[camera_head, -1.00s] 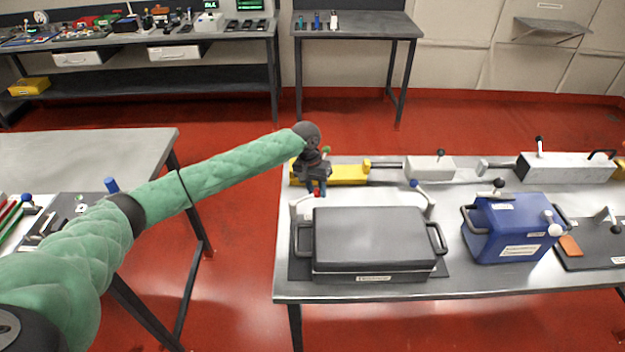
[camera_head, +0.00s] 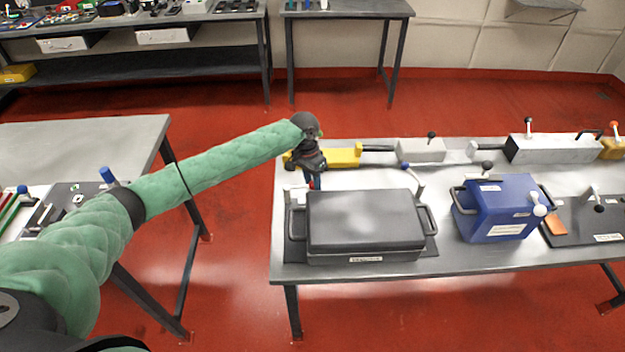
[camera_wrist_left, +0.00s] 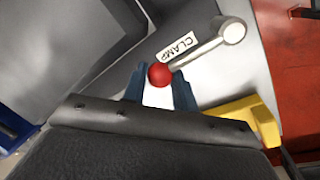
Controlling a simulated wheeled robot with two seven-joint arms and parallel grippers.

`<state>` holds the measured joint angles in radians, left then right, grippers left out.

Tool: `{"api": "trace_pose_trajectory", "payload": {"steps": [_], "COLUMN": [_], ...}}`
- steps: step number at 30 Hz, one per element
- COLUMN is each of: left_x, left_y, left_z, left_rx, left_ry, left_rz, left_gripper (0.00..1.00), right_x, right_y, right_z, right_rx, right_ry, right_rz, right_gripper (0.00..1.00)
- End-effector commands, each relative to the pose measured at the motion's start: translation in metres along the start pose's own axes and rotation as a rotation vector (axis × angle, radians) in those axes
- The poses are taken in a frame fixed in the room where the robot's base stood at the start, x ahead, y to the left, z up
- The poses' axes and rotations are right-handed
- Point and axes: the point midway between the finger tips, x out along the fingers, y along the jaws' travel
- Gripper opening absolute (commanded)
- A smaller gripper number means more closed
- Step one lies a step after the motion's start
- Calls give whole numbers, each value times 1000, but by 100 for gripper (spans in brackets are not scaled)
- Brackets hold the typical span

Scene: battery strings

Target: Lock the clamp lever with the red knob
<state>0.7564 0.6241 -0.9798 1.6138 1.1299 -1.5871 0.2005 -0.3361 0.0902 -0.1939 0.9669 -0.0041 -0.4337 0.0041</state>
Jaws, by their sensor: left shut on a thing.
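The red knob (camera_wrist_left: 160,75) is a small ball on the end of a metal clamp lever (camera_wrist_left: 200,48) labelled CLAMP in the left wrist view. The lever runs from the knob up and right to a round pivot. My left gripper (camera_wrist_left: 158,85) is shut on the red knob, with one blue finger on each side of it. In the head view my left gripper (camera_head: 316,182) points down behind the left rear corner of the dark case (camera_head: 365,218); there the knob is hidden by it. My right gripper is not in view.
A blue-knobbed lever (camera_head: 412,174) stands behind the case's right rear corner. A yellow block (camera_head: 343,157) lies close behind my left gripper. A blue box (camera_head: 497,205) stands to the right of the case. The red floor is clear between the tables.

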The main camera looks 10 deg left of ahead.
Motion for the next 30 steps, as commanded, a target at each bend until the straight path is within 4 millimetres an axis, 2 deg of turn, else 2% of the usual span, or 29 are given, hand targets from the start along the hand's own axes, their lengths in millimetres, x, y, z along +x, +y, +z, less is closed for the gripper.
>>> {"api": "trace_pose_trajectory", "payload": {"steps": [6,7,9,10,19,23,24,27,30], "left_x": [2,2,2,1,0,-9,-13,-28,-44], "left_y": [1,1,1,1,0,-1,-1,-1,-1], "left_z": [1,1,1,1,0,0,0,0,0], "left_rx": [0,-1,-1,-1,-1,0,0,0,0], "left_ry": [-2,-2,-2,-2,-1,0,1,1,1], "left_rz": [1,1,1,1,0,-1,0,0,-1], "left_gripper": [0,32,46,50,50,50,50,50,50], "right_x": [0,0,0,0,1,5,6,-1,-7], "right_y": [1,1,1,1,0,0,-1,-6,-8], "right_z": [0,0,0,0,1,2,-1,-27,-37], "right_rx": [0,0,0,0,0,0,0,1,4], "right_ry": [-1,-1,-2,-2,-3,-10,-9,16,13], "right_rz": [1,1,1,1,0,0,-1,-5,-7], "right_gripper": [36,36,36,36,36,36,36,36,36]}}
